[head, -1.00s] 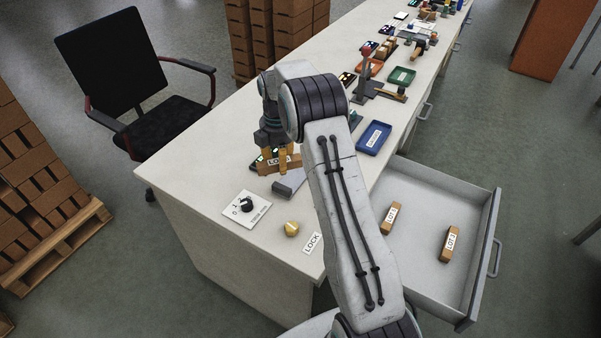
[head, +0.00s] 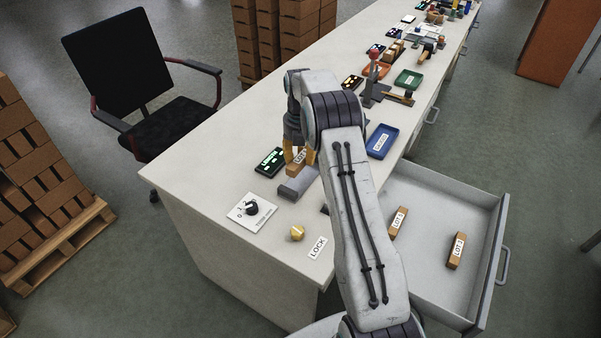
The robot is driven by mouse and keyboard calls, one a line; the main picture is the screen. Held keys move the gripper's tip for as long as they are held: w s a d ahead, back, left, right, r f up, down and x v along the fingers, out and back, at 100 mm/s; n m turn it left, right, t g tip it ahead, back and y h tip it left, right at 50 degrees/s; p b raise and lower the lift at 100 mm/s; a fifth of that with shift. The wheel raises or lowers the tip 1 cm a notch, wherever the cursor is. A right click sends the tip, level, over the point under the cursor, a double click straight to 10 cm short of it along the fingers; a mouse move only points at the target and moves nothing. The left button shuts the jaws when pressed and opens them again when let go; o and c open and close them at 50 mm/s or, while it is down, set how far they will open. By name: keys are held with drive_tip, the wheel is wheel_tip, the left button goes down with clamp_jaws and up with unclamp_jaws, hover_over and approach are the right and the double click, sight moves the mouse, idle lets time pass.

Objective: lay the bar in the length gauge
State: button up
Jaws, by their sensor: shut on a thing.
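My gripper (head: 298,157) is over the bench, pointing down, its yellow fingers shut on a brown bar (head: 293,171) with a white LOT label. The bar's far part is hidden by the fingers and arm. The length gauge, a grey channel-like piece (head: 289,192) with a dark display (head: 269,163) showing green digits, is on the bench just below and beside the bar in the picture. The bar is turned roughly along the gauge; I cannot tell whether it touches it.
A dial plate (head: 251,211), a brass knob (head: 297,233) and a LOCK label (head: 317,247) are near the front bench edge. A blue tray (head: 382,141) lies right of my arm. The open drawer (head: 430,270) holds two labelled bars (head: 398,223), (head: 456,250).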

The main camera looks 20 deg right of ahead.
sight(300, 178)
drive_tip(key=shift+f+p, duration=0.75)
drive_tip(key=shift+f, duration=2.5)
drive_tip(key=shift+f, duration=0.1)
drive_tip(key=o, duration=1.2)
drive_tip(key=shift+c, duration=0.2)
